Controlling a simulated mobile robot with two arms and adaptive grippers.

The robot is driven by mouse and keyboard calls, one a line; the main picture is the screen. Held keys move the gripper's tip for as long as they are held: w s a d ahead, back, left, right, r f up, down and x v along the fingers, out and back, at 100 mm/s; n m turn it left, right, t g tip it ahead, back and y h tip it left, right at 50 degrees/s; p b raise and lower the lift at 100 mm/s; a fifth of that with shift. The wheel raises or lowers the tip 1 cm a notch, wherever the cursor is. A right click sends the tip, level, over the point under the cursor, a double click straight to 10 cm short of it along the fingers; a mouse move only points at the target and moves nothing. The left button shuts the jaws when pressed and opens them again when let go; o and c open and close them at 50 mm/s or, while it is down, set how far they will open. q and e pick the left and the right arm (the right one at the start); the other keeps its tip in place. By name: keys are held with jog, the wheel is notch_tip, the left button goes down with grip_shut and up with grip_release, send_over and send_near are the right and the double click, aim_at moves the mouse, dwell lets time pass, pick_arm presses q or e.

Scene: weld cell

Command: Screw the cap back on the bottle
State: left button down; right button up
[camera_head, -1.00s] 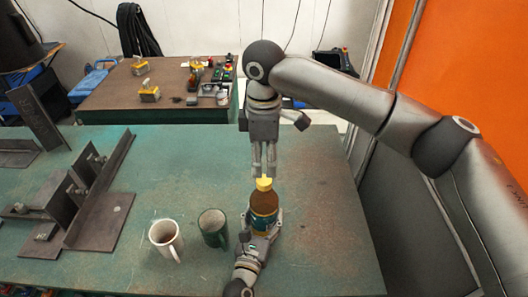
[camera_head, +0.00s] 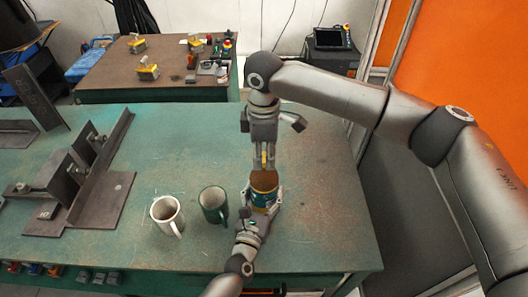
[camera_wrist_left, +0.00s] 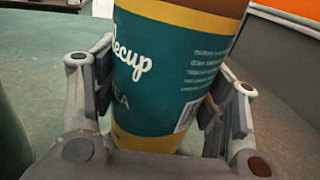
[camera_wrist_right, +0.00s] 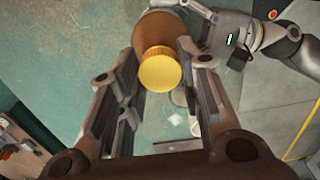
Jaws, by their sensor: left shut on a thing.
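The bottle (camera_head: 264,182) stands upright on the green table, brown with a teal and yellow label. My left gripper (camera_head: 263,208) is shut on its lower part. In the left wrist view the bottle (camera_wrist_left: 165,65) sits between the two fingers, its top out of frame. The yellow cap (camera_wrist_right: 160,70) is at the bottle's top, in line with it; whether it is threaded on cannot be seen. My right gripper (camera_wrist_right: 160,53) points down over it, open, with its fingertips on either side of the cap. In the head view the cap (camera_head: 264,160) is partly hidden by the fingers.
A white mug (camera_head: 158,211) and a dark green mug (camera_head: 212,214) stand just left of the bottle. A steel angle fixture (camera_head: 85,205) lies further left. The table right of the bottle is clear. A second table (camera_head: 120,92) with small parts stands behind.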

jog(key=c, duration=0.5)
jog(key=shift+c, duration=0.2)
jog(key=o, duration=1.2)
notch_tip(320, 180, up, 12)
